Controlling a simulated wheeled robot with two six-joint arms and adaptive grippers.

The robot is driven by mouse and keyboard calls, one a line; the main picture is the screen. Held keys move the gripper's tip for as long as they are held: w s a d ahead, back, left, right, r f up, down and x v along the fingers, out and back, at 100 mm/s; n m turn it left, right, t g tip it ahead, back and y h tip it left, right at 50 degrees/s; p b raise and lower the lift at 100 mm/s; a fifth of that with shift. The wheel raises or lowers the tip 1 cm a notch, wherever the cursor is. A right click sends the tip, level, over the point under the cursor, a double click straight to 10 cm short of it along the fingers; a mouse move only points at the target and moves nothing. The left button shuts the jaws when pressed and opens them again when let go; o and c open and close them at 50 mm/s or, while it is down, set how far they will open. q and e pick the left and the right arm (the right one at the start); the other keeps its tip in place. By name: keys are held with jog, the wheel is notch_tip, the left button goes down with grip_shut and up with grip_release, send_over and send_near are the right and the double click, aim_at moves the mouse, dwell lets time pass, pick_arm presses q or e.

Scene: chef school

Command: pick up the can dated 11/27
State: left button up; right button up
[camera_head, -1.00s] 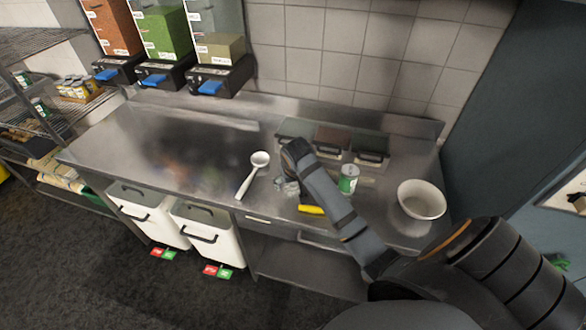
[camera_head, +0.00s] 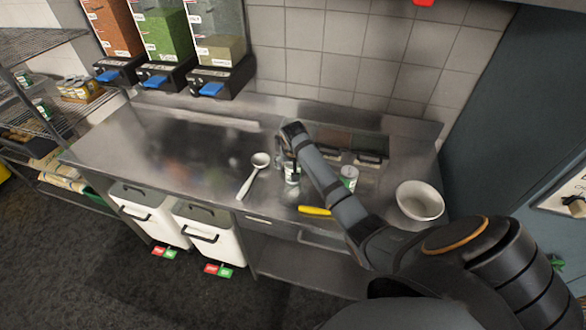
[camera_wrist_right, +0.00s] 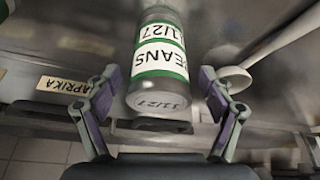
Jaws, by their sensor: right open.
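A can (camera_wrist_right: 160,55) with a white label and green bands fills the middle of the right wrist view. Its label reads "BEANS 11/27", and its near end also carries "11/27". My right gripper (camera_wrist_right: 160,80) is open, with one finger on either side of this can; I cannot tell whether they touch it. In the head view a can (camera_head: 292,178) stands on the counter by my right gripper, partly hidden by it. A second green and white can (camera_head: 349,176) stands to the right, its date unreadable. My left gripper is out of view.
A white ladle (camera_head: 252,176) lies left of the gripper, and a yellow object (camera_head: 314,211) lies near the front edge. A white bowl (camera_head: 420,201) stands at right. Dark-lidded containers (camera_head: 368,158) are set at the back. The left counter (camera_head: 140,150) is clear.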

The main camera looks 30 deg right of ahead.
jog(key=shift+x, duration=2)
jog(key=shift+s+r, duration=0.1)
jog(key=shift+r, duration=0.05)
jog(key=c, duration=1.5)
